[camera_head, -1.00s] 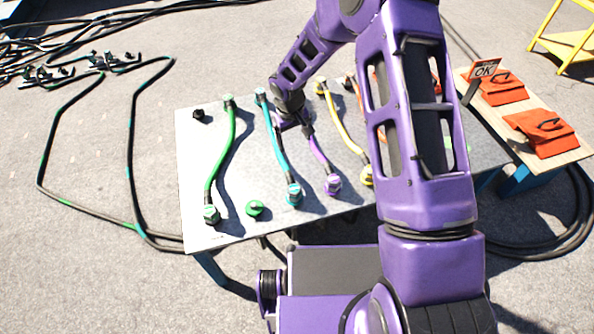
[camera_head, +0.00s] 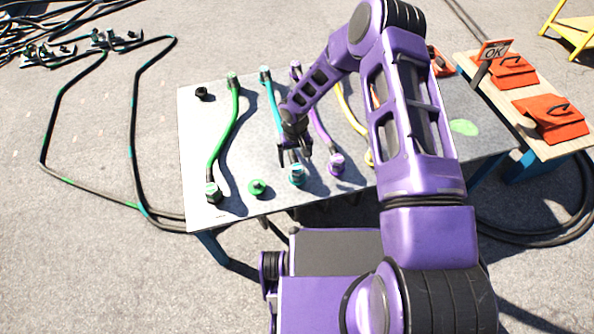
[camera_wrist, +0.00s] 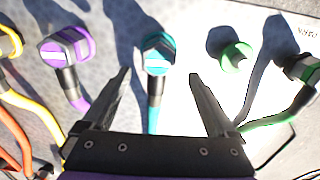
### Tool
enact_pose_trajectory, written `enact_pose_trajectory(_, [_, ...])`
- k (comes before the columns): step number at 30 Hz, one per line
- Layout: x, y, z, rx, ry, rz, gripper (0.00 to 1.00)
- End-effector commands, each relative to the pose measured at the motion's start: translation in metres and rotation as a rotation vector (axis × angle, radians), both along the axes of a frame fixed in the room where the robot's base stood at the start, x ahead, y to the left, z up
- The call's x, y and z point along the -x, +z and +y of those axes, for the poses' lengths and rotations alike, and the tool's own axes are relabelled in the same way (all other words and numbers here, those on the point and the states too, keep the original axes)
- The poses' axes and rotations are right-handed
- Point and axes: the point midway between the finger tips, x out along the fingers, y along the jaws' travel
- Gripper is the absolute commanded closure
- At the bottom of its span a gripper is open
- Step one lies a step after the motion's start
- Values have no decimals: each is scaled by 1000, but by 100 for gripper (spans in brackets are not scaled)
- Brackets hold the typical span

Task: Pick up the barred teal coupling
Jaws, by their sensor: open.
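The near teal coupling (camera_head: 297,176) sits at the near end of a teal cable on the grey table (camera_head: 235,205). In the wrist view this coupling (camera_wrist: 158,52) has a pale bar across it and lies just beyond the fingertips, between their lines. Another teal coupling (camera_head: 265,74) is at the cable's far end; its marking is too small to tell. My gripper (camera_head: 295,158) is open and empty above the teal cable, beside the near coupling. Both fingers show in the wrist view (camera_wrist: 160,76), one on each side of the cable.
A purple coupling (camera_wrist: 66,48) with pale bars lies left of the teal one in the wrist view. A loose green piece (camera_wrist: 236,56) and a dark-and-green cable end (camera_wrist: 300,68) lie right.

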Motion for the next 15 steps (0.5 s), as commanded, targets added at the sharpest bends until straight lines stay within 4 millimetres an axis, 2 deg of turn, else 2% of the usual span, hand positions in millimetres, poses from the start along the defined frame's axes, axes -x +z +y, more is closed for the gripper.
enact_pose_trajectory(9, [6,-44,-5,0,-1,2,7])
enact_pose_trajectory(15, [5,-51,-5,0,0,0,7])
